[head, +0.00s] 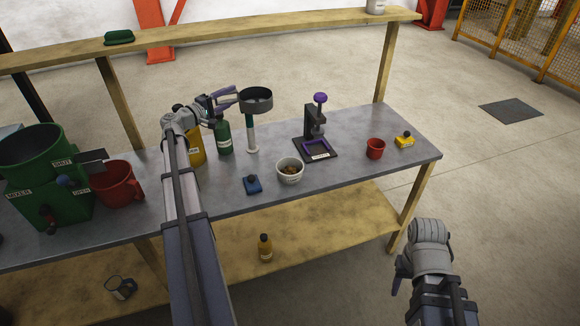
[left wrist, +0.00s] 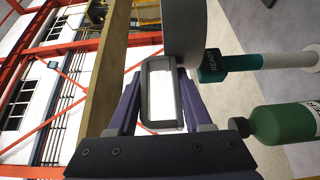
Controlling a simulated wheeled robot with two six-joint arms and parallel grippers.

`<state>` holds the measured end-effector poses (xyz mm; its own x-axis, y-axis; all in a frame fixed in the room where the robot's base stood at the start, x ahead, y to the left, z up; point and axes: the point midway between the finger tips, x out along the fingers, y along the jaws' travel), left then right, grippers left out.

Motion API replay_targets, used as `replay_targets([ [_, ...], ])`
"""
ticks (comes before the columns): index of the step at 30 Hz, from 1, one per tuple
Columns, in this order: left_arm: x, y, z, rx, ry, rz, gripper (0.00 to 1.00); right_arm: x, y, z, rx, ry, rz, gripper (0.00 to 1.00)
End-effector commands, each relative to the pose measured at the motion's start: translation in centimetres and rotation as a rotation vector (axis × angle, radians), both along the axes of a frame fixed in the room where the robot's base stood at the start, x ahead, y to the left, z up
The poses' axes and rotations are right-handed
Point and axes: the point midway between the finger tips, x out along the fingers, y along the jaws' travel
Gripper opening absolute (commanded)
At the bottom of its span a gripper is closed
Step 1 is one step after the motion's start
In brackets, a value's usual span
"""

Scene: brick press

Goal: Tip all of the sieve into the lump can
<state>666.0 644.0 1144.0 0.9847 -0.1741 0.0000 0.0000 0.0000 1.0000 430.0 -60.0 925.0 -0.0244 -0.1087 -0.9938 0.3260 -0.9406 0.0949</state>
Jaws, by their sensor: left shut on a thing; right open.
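The grey round sieve (head: 256,100) is held roughly level above the table. My left gripper (head: 234,97) is shut on its loop handle, which shows between the fingers in the left wrist view (left wrist: 147,95). The sieve's wall (left wrist: 183,30) fills the top there. What lies inside the sieve is too small to tell. A small white round can (head: 290,176) with brown lumps inside stands at the table's front, right of and below the sieve; its label is not readable. My right gripper (head: 398,284) is open, low at the right, clear of the table.
A teal and white post (head: 252,136) stands just under the sieve, beside a green bottle (head: 223,138). A black press (head: 315,145), red cup (head: 375,149), yellow block (head: 404,141) and blue block (head: 252,184) are on the table. A green mixer (head: 45,170) and red mug (head: 116,184) stand left.

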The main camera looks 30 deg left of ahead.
Motion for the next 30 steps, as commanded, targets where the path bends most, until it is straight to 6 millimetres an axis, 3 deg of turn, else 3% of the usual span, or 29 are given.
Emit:
replay_targets([
  [5, 0.0, 0.0, 0.7, -0.002, -0.001, 0.0, 0.0, 0.0, 0.0, 0.6, 0.0, 0.0, 0.0, 0.5],
  [18, 0.0, 0.0, 6.3, -0.001, -0.001, 0.0, 0.0, 0.0, 0.0, 6.2, 0.0, 0.0, 0.0, 0.5],
  [30, 0.0, 0.0, 6.0, -0.001, -0.001, 0.0, 0.0, 0.0, 0.0, 6.0, 0.0, 0.0, 0.001, 0.5],
])
